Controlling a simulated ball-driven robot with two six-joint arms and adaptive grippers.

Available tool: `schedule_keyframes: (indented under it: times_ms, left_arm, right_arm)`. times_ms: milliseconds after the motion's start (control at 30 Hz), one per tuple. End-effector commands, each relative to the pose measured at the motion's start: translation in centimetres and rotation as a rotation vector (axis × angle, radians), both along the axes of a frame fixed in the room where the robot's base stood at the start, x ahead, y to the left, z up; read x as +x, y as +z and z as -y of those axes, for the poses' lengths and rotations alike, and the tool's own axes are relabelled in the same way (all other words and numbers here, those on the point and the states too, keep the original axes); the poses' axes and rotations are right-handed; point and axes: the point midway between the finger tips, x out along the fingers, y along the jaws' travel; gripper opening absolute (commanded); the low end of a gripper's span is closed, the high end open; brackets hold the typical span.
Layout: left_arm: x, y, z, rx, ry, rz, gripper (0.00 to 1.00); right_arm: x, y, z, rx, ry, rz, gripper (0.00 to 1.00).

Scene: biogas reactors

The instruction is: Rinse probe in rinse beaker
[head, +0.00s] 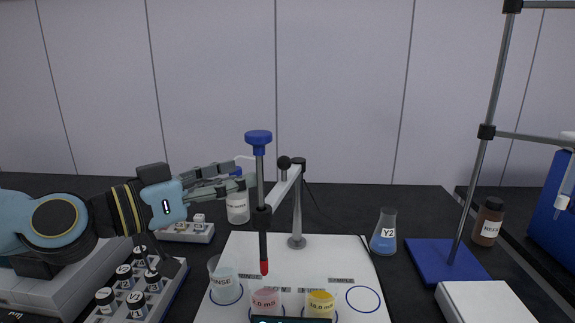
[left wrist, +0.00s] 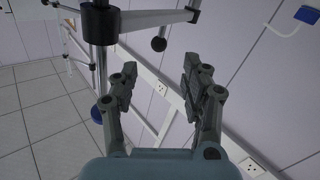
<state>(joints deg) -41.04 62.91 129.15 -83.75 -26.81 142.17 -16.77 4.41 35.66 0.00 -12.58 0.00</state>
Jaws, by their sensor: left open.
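The probe (head: 259,165) has a blue cap, a grey shaft and a red tip. It hangs upright in the black clamp of a white stand arm, its tip above the white board. The rinse beaker (head: 224,284), clear and labelled RINSE, stands left of the tip on the board. My left gripper (head: 243,176) is open, its fingertips just left of the shaft below the cap. In the left wrist view the open gripper (left wrist: 160,85) has nothing between its fingers; the probe's blue cap (left wrist: 97,114) shows partly behind the left finger. My right gripper is not in view.
Beakers with pink (head: 265,302) and yellow (head: 320,304) liquid stand on the white board (head: 330,255) near the tip. A vial rack (head: 135,292) sits below my left arm. A Y2 flask (head: 384,232), a brown bottle (head: 488,222) and a blue-based stand (head: 447,262) are at right.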

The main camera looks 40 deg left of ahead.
Motion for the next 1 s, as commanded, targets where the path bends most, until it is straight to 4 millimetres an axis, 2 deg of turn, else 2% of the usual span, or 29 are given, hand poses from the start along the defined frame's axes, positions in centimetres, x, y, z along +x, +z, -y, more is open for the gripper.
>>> schedule_keyframes:
  times_ms: [33, 167, 200, 267, 567, 700, 833, 1000]
  left_arm:
    - [0.5, 0.0, 0.0, -0.004, 0.006, 0.004, 0.47]
    - [2.3, 0.1, 0.6, -0.011, 0.0, 0.012, 0.47]
    - [2.5, 0.5, 0.4, -0.007, 0.009, 0.007, 0.47]
    - [2.9, 0.6, 0.3, -0.003, 0.014, 0.005, 0.47]
    - [5.7, 0.9, 1.4, -0.009, 0.005, 0.01, 0.47]
    - [7.3, 0.7, 2.0, -0.008, 0.001, 0.007, 0.47]
    - [8.9, 0.4, 2.4, -0.004, 0.001, 0.008, 0.47]
    - [9.8, 0.2, 2.7, -0.004, -0.001, 0.006, 0.47]
  right_arm:
    - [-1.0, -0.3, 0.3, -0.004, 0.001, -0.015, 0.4]
    - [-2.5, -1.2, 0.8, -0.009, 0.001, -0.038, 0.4]
    - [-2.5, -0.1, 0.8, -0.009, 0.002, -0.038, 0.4]
    - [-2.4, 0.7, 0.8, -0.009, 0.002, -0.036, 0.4]
    - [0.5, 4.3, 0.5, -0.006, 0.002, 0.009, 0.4]
    - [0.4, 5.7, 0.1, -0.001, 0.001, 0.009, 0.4]
    - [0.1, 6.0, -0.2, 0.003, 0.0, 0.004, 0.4]
    - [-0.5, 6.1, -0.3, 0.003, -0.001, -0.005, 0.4]
